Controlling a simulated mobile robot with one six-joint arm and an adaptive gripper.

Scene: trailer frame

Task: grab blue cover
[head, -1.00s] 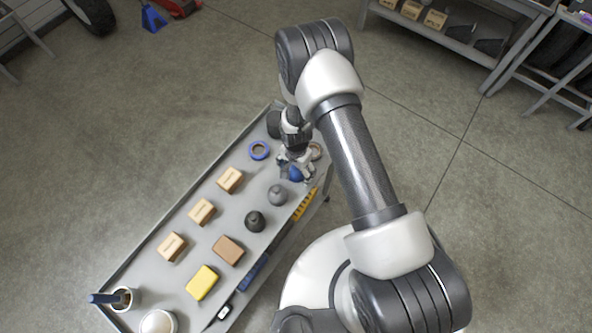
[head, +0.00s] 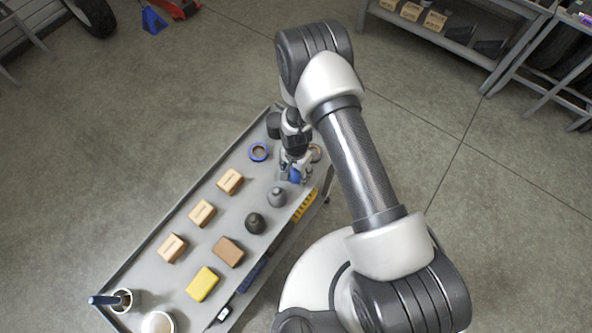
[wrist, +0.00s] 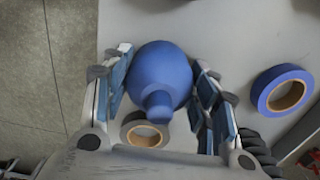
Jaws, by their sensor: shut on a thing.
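The blue cover (wrist: 160,78) is a rounded blue piece with a narrow neck. In the wrist view it sits between the two fingers of my gripper (wrist: 160,85), which are shut on its sides. In the head view the blue cover (head: 295,175) shows partly below my gripper (head: 296,172), at the far end of the grey cart top (head: 190,185). Whether it still touches the cart top cannot be told.
A grey cover (head: 277,196) and a black cover (head: 255,222) stand nearby. Several cardboard boxes (head: 202,212), a brown block (head: 228,251) and a yellow block (head: 203,284) occupy the nearer cart top.

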